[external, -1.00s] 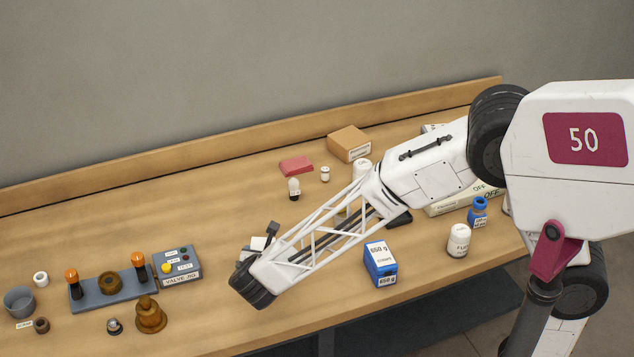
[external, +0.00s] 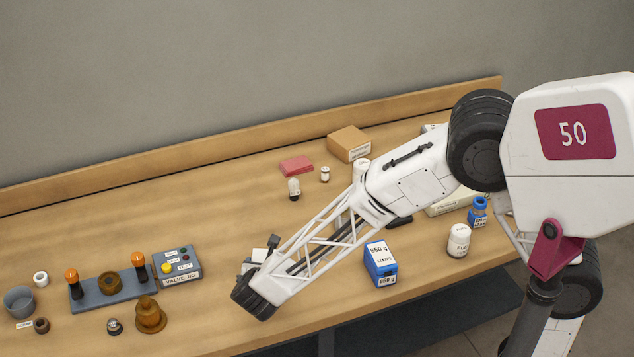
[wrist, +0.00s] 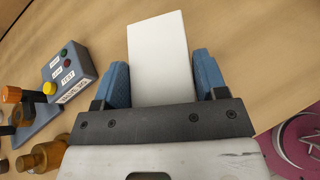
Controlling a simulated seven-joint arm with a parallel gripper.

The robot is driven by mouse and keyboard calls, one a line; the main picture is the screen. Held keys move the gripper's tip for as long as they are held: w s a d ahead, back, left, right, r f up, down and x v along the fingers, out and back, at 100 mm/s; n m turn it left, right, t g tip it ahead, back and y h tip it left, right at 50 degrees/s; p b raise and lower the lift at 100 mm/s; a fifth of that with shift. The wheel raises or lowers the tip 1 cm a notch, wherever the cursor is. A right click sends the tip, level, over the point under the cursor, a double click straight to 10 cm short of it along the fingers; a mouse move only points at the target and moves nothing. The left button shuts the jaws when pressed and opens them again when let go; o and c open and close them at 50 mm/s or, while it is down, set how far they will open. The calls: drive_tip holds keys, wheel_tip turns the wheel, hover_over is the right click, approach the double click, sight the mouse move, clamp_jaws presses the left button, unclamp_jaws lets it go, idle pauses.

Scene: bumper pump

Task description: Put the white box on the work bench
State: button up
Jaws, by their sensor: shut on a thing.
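The white box (wrist: 162,55) is a plain block between the two blue fingers of my gripper (wrist: 162,80) in the wrist view, and my gripper is shut on it. In the external view, a small pale part of the box (external: 260,254) shows beside my gripper (external: 268,250); my wrist and forearm hide much of both. The work bench (external: 215,220) is the long wooden table under my arm. I cannot tell whether the box touches the bench top or hangs just above it.
The valve jig box (external: 177,265) with buttons and the grey fixture (external: 112,289) with orange-topped posts stand left of my gripper. A brass bell-shaped part (external: 150,316) is near the front. A blue carton (external: 380,264) stands right of my forearm. Bench behind my gripper is clear.

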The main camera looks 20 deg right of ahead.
drive_tip(key=shift+f, duration=1.95)
drive_tip(key=o, duration=1.3)
drive_tip(key=shift+f, duration=0.1)
drive_tip(key=v, duration=0.8)
drive_tip(key=shift+r, duration=0.3)
drive_tip(key=shift+w, duration=0.1)
drive_tip(key=shift+w, duration=0.1)
